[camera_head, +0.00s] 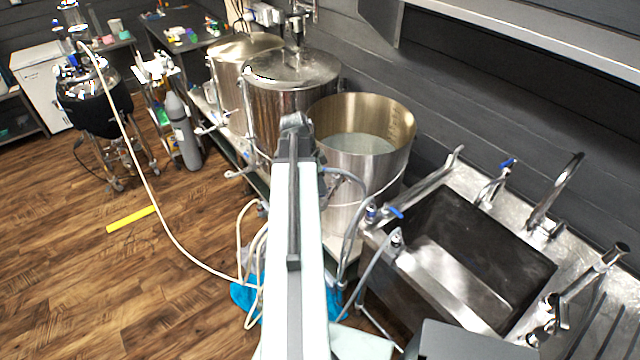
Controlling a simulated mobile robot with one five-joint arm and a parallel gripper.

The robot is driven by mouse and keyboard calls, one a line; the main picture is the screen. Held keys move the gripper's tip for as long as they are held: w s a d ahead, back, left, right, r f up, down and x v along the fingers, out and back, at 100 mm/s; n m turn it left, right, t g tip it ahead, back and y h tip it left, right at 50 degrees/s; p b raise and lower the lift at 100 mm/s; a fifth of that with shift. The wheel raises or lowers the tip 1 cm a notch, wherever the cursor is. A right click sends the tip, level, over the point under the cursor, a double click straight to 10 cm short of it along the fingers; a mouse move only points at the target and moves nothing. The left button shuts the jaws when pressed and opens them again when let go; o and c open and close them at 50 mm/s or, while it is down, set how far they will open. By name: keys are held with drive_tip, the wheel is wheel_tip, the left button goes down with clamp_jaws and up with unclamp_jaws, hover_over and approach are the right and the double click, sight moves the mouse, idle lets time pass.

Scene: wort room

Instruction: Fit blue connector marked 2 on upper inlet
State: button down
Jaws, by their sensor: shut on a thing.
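My arm reaches up the middle of the view towards the pots. Its dark end joint covers part of the steel vessels, and my gripper is hidden, so what it holds cannot be seen. A small blue fitting (371,211) sits by the sink's left corner, beside a blue lever (396,212). A grey hose (374,262) curves down from a metal fitting (396,238) at the sink's left edge. I cannot read a mark 2 on any part, and I cannot tell which port is the upper inlet.
An open steel pot (380,183) stands right of my arm, with a lidded pot (262,110) behind. The dark sink (470,250) is at right. A pale hose (158,205) crosses the floor to a wheeled vessel (92,105). Open floor lies left, around a yellow strip (131,219).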

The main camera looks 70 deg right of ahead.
drive_tip(key=shift+f+b, duration=1.3)
drive_tip(key=shift+f, duration=0.05)
drive_tip(key=c, duration=0.9)
unclamp_jaws()
drive_tip(key=shift+r, duration=0.1)
drive_tip(key=p+v, duration=0.7)
drive_tip(key=shift+r, duration=0.15)
drive_tip(key=shift+w+r+p, duration=0.15)
drive_tip(key=shift+r+p, duration=0.05)
drive_tip(key=shift+p, duration=0.1)
